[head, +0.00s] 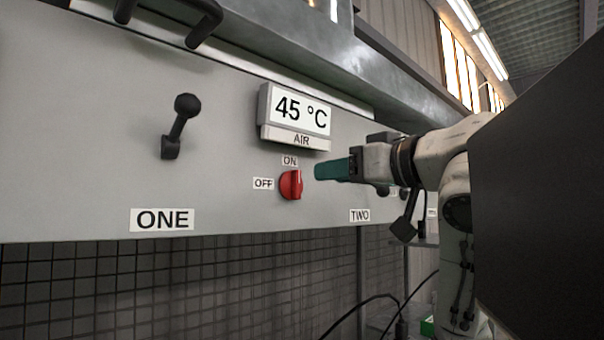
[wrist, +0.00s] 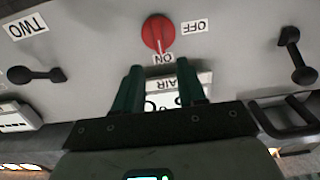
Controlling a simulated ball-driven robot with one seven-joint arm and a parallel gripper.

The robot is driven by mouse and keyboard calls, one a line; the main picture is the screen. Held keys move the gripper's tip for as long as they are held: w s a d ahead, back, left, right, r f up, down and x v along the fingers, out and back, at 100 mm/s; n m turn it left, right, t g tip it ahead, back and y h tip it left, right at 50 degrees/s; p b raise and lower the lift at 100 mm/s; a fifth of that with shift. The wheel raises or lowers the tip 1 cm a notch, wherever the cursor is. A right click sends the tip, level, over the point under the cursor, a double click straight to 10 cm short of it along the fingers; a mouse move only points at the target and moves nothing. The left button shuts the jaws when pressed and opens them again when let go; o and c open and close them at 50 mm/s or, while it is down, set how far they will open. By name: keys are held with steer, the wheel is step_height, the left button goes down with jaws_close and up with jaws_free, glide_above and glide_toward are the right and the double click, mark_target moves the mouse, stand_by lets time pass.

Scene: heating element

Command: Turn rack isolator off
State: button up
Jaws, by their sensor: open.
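The red rotary knob (head: 291,184), which fits the rack isolator, sits on the grey panel below the temperature display. Its ON label (head: 290,161) is above it and its OFF label (head: 263,184) is to its left. In the wrist view, which is upside down, the white mark on the knob (wrist: 158,33) points to ON. My gripper (head: 318,171) has green fingers and is right of the knob, apart from it. In the wrist view the fingers of my gripper (wrist: 160,68) are open with nothing between them, and the knob lies beyond their tips.
The display (head: 295,117) reads 45 °C, with an AIR label. A black lever (head: 178,125) stands above the ONE label (head: 162,219). Another black lever (wrist: 36,75) is near the TWO label (wrist: 27,26). A black handle (wrist: 285,120) projects from the panel. A dark mesh lies below.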

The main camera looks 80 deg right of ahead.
mark_target(299, 177)
steer(key=p+x, duration=0.1)
steer(key=x, duration=0.7)
steer(key=shift+a+p, duration=0.1)
steer(key=shift+p, duration=0.2)
jaws_close()
